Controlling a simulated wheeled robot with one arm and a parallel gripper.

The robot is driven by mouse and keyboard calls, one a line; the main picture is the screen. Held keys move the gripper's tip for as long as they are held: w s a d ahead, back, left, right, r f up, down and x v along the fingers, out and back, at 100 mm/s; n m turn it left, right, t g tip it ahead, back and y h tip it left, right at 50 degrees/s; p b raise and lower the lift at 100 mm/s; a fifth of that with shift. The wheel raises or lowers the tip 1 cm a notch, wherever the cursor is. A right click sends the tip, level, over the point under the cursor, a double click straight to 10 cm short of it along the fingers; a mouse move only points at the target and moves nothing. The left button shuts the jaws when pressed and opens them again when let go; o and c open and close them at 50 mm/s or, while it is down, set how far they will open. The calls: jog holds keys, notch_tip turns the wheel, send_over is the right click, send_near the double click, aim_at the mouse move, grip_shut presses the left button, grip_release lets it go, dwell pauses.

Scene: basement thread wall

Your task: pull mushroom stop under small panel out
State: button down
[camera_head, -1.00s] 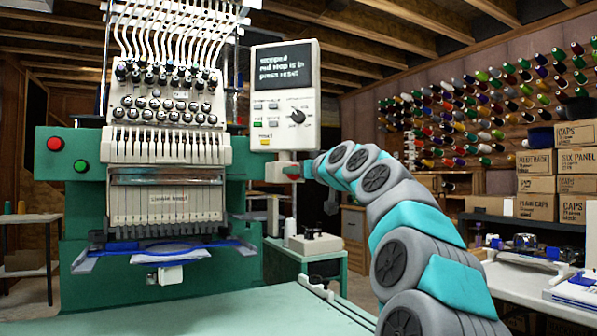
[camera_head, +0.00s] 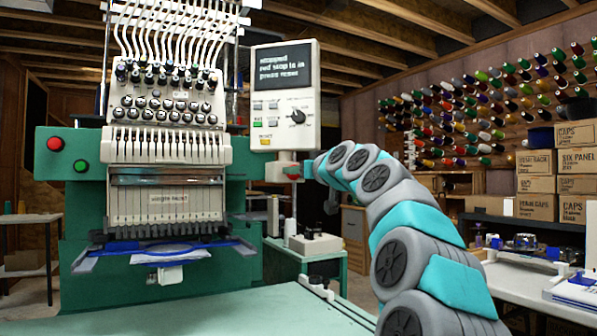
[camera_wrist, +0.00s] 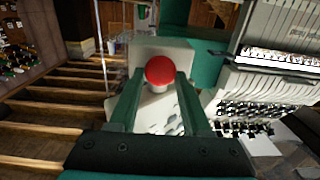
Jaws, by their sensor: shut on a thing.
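The small panel (camera_head: 284,95) is a light grey box with a dark screen, a dial and several buttons, on the right side of the green machine. Beneath it sits a light housing (camera_head: 275,166) with the red mushroom stop (camera_head: 291,172) on its right side, mostly hidden by my gripper (camera_head: 303,171). In the wrist view the round red head of the mushroom stop (camera_wrist: 160,69) lies between the two green fingers of my gripper (camera_wrist: 161,80). The fingers are shut on it, one on each side. How far the stop stands out from its housing I cannot tell.
A separate red button (camera_head: 55,144) and a green button (camera_head: 81,166) are on the machine's left side. The green table (camera_head: 200,312) lies in front. A small cabinet (camera_head: 312,262) stands below my gripper. Cartons (camera_head: 535,185) and thread spools fill the right.

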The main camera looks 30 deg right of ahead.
jog(key=shift+s+f+b, duration=0.1)
jog(key=shift+s+b, duration=0.35)
jog(key=shift+b, duration=0.15)
jog(key=shift+c, duration=1.8)
grip_release()
jog(key=shift+s, duration=0.15)
jog(key=s+b, duration=0.1)
jog(key=s, duration=0.6)
jog(key=shift+s+d, duration=0.15)
jog(key=shift+s, duration=0.25)
